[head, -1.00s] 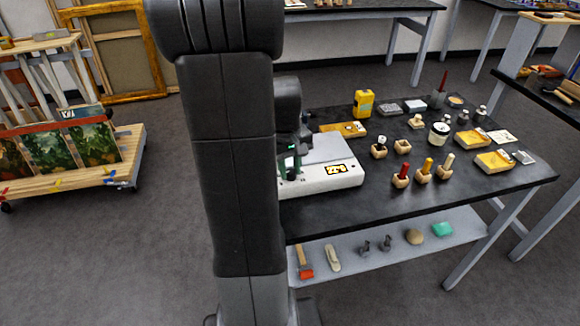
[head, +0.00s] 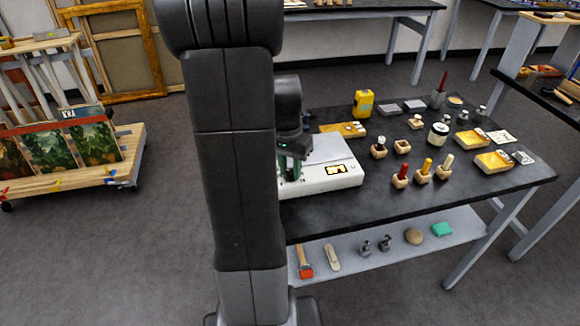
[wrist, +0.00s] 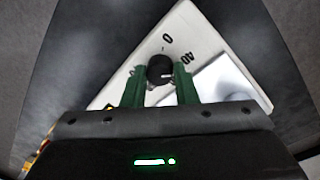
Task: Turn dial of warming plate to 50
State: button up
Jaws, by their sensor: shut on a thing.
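The warming plate (head: 325,178) is a white box with a pale flat top at the near left of the dark table. In the head view my gripper (head: 291,168) is at the plate's left end, and my arm hides the dial.
Red, yellow and cream sticks in wooden holders (head: 423,175) stand right of the plate. A yellow tray (head: 343,130) lies behind it, near a yellow box (head: 363,103). Jars and more trays fill the table's right side. Its front strip (head: 350,215) is clear.

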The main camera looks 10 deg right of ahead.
aim_at(291, 169)
jog(key=m, duration=0.5)
jog(key=shift+r+m, duration=0.1)
jog(key=shift+m, duration=0.2)
jog(key=m, duration=0.4)
jog(key=shift+d+m+y+p, duration=0.1)
jog(key=shift+m+y+p, duration=0.2)
jog(key=shift+m+p, duration=0.1)
jog(key=o, duration=1)
notch_tip(291, 169, up, 14)
jog(key=shift+w, duration=0.45)
jog(key=shift+f, duration=0.2)
